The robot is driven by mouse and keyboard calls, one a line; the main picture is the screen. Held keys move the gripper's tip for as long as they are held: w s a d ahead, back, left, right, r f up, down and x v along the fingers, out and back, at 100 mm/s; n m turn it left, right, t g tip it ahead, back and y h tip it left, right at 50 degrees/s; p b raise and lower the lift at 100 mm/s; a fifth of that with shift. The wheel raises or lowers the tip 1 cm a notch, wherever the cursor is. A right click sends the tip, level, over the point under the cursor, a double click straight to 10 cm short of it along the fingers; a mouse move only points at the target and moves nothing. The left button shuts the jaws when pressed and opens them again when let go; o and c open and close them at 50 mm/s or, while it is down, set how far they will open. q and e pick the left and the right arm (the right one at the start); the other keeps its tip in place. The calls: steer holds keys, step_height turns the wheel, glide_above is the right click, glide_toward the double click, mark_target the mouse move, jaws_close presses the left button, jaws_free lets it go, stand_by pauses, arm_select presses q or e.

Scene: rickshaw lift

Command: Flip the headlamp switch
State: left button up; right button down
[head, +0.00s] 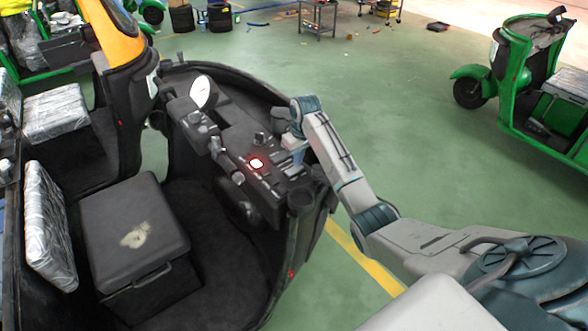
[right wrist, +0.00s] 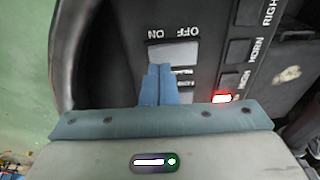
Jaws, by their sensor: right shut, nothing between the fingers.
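The rickshaw's black dashboard panel (head: 262,150) is in the middle of the head view. In the right wrist view a pale grey rocker switch (right wrist: 180,55) sits under an upside-down OFF / ON label. It looks like the headlamp switch; its lettering is partly hidden behind my fingers. My right gripper (head: 289,163) is at the right end of the panel. In the right wrist view its blue fingers (right wrist: 160,84) are closed together with nothing between them, and their tips overlap the lower left of the switch. I cannot tell whether they touch it. My left gripper is out of view.
A red-lit button (head: 256,163) glows on the panel, left of my fingers. A black box seat (head: 135,230) is in the cabin. Green floor is open right of the rickshaw.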

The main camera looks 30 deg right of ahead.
steer(key=shift+f, duration=0.7)
stand_by(0.3)
steer(key=shift+r+p, duration=0.4)
steer(key=shift+r, duration=3.1)
